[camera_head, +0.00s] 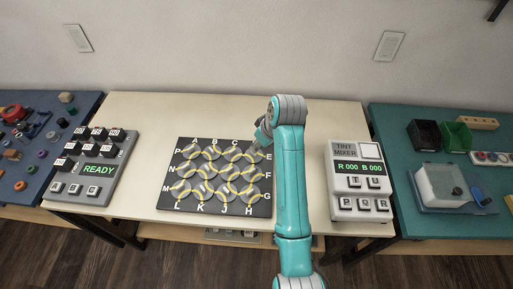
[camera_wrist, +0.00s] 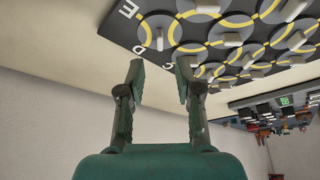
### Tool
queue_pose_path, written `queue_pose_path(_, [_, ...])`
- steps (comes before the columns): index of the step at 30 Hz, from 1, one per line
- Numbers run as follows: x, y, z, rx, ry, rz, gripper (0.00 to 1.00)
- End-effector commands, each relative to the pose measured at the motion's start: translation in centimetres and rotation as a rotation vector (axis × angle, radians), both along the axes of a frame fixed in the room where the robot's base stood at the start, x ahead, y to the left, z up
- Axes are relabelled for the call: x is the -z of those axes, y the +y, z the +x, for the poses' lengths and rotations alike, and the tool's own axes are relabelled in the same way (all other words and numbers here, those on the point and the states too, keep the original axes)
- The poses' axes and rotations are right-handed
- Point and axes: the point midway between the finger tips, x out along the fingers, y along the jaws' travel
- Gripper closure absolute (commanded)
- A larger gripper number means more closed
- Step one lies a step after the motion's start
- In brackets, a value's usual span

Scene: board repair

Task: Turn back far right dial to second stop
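The dark board (camera_head: 226,213) holds rows of round grey dials with pale grip bars and yellow arcs, with letters around its edge. The far right dial (camera_head: 254,156), at the back right corner near the letter E, is partly hidden by my arm and gripper in the head view. In the wrist view this dial (camera_wrist: 158,33) sits near the letters D and E, beyond my fingertips. My gripper (camera_wrist: 161,67) is open and empty, its two fingers apart. In the head view my gripper (camera_head: 262,138) is at the board's back right corner. It looks apart from the dial's bar.
The tint mixer (camera_head: 348,178) stands to the right, with bare table (camera_head: 319,123) between. Blue and teal side tables hold bins and small parts. A wall rises behind.

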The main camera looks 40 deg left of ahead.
Motion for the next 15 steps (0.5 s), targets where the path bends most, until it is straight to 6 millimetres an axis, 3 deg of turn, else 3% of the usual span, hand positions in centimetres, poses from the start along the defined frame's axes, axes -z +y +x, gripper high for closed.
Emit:
queue_pose_path(6, [-3.3, -1.3, -0.2, 0.000, -0.001, 0.002, 0.66])
queue_pose_path(15, [-4.6, -1.9, -0.4, 0.000, 0.001, 0.000, 0.66])
